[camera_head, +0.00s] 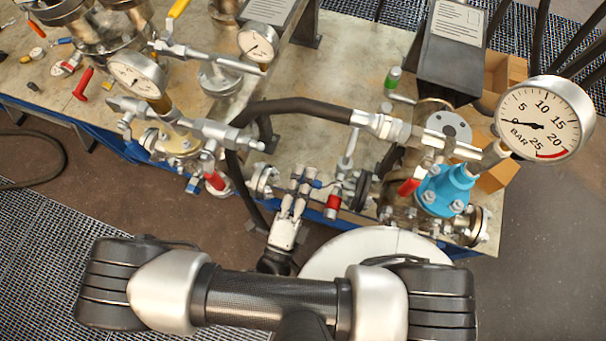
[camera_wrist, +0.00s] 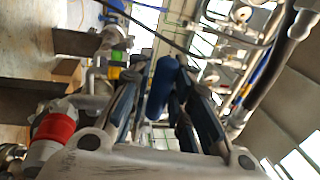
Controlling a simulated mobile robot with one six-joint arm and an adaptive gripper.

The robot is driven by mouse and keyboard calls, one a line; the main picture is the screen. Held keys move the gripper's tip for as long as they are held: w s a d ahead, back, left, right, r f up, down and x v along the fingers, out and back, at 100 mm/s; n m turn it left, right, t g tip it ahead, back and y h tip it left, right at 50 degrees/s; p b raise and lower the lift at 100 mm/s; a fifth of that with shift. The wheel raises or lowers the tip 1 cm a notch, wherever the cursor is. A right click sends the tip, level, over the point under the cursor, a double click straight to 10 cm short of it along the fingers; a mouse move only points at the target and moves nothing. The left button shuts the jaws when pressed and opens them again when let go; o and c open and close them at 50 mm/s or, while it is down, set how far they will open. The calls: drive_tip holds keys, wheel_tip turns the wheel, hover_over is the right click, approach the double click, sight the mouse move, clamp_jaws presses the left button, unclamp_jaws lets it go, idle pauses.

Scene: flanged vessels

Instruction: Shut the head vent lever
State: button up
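A blue lever handle (camera_wrist: 161,90) lies between the fingers of my gripper (camera_wrist: 154,98) in the wrist view. The fingers stand apart on either side of it, and a gap shows beside the handle. In the head view my gripper (camera_head: 298,186) is at the bench's front edge, left of a red-banded fitting (camera_head: 333,204), with a bit of blue (camera_head: 317,183) at its tips. Whether the fingers touch the handle cannot be told. No readable label marks which lever is the head vent. The valve body under the handle is mostly hidden.
A large pressure gauge (camera_head: 543,122) and a blue flanged body (camera_head: 445,187) stand at right. A black hose (camera_head: 290,107) arches behind my gripper. A green-capped fitting (camera_head: 392,78) and red-handled valve (camera_head: 410,186) are nearby. Floor in front of the bench (camera_head: 330,60) is clear at left.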

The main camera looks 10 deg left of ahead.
drive_tip(key=o, duration=0.4)
drive_tip(key=v, duration=1.2)
idle(0.5)
